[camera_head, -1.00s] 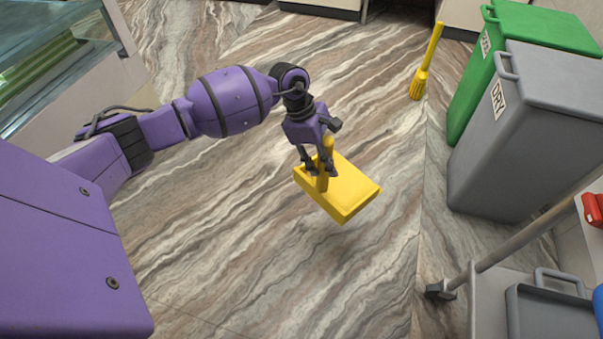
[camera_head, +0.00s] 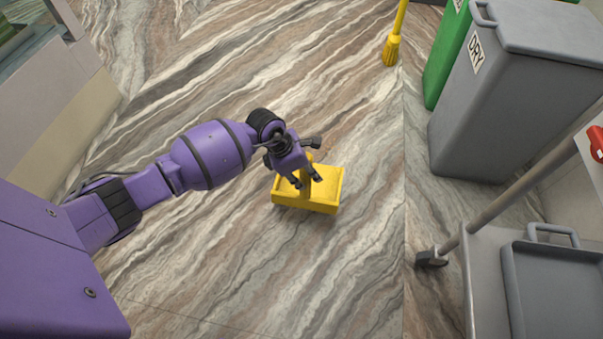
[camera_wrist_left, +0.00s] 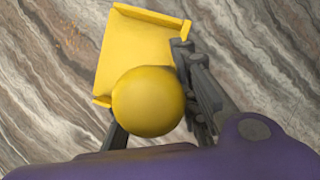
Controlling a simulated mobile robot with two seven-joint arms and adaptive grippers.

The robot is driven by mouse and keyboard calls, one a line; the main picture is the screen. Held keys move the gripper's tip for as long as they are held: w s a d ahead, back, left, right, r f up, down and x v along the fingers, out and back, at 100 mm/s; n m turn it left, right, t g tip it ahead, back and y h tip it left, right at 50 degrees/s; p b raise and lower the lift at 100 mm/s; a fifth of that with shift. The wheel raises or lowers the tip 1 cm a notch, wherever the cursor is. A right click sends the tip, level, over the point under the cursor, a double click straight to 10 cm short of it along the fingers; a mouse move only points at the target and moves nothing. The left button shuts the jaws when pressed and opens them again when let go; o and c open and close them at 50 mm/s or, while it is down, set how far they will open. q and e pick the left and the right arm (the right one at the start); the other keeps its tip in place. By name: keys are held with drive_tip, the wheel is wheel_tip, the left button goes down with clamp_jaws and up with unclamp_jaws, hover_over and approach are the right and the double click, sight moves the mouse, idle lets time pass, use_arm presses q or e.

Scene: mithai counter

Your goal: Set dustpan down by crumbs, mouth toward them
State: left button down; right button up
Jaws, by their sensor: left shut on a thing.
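The yellow dustpan (camera_head: 328,182) is under my left gripper (camera_head: 307,182), which is shut on its upright handle. In the left wrist view the round handle end (camera_wrist_left: 147,101) covers part of the pan (camera_wrist_left: 138,50). The pan's left edge there looks low and open, with raised walls at its ends. Faint orange crumbs (camera_wrist_left: 70,38) lie on the floor to the left of that edge, a short gap away. I cannot make out the crumbs in the head view. Whether the pan touches the floor is unclear. My right gripper is out of view.
A yellow brush (camera_head: 392,48) stands at the back. A grey DRY bin (camera_head: 500,110) and a green bin (camera_head: 440,65) stand at the right. A grey trolley (camera_head: 484,290) is at the lower right.

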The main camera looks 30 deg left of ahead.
sight(310, 184)
use_arm(q)
drive_tip(key=shift+d+f+b, duration=0.55)
drive_tip(key=shift+d+f, duration=0.6)
drive_tip(key=shift+f, duration=0.1)
drive_tip(key=f+b, duration=0.1)
drive_tip(key=f, duration=0.2)
drive_tip(key=shift+d+f+b, duration=0.2)
drive_tip(key=shift+b, duration=0.1)
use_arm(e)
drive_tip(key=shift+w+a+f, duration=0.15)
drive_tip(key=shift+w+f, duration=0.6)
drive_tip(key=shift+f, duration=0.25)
use_arm(q)
drive_tip(key=c, duration=1.4)
unclamp_jaws()
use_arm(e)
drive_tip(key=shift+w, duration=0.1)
